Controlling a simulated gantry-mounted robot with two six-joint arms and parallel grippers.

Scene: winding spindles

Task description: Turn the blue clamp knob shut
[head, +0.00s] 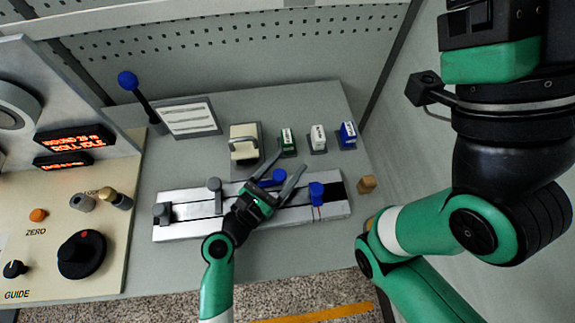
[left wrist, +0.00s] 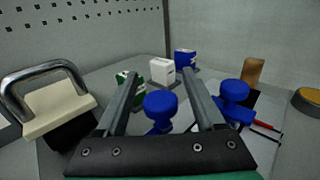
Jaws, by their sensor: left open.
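My left gripper (head: 294,158) is open over the metal rail (head: 184,231). One blue knob (head: 279,176) lies between its two fingers in the head view, with no clear contact. It also shows between the fingers in the left wrist view (left wrist: 160,104). A second blue knob (head: 317,190) stands near the right end of the rail. In the left wrist view this second knob (left wrist: 234,91) is just outside the right finger. Two grey knobs, one in the middle (head: 214,184) and one at the left end (head: 161,210), also stand on the rail. My right gripper's fingers are not visible.
Behind the rail are a cream block with a metal handle (head: 244,143) and green (head: 287,140), white (head: 318,138) and blue (head: 347,133) boxes. A wooden peg (head: 366,184) stands off the rail's right end. A blue-balled lever (head: 128,81) and a control panel (head: 60,220) are left.

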